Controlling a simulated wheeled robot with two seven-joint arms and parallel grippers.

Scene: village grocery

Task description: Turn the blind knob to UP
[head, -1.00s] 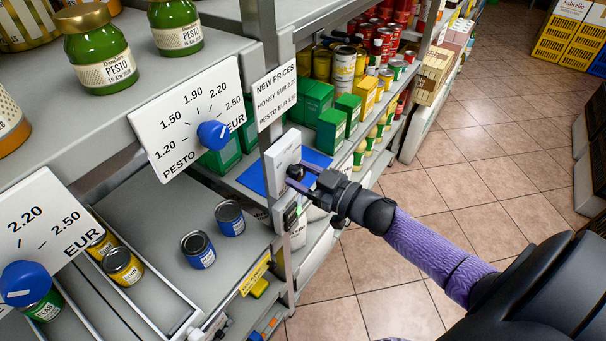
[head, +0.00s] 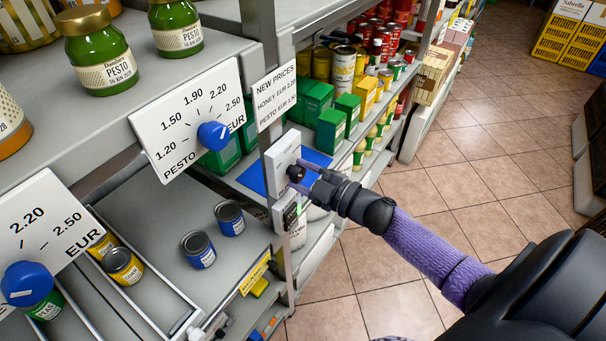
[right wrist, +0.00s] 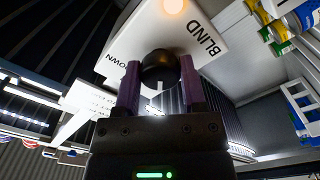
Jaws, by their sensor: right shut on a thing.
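The blind knob (right wrist: 160,68) is a round black knob on a white panel (right wrist: 205,22) lettered BLIND in the right wrist view. The panel (head: 281,160) also shows on the shelf post in the head view. Part of the word DOWN shows left of the knob; the word UP is not visible. My right gripper (right wrist: 159,85) is shut on the knob, one purple finger on each side. In the head view, my right gripper (head: 302,178) reaches the panel from the right. The knob's pointer setting is unclear. My left gripper is not in view.
A blue price knob (head: 213,136) sits on the pesto price sign at left, and another blue knob (head: 27,284) at lower left. A new-prices card (head: 275,95) hangs above the panel. Green boxes (head: 331,131) stand behind.

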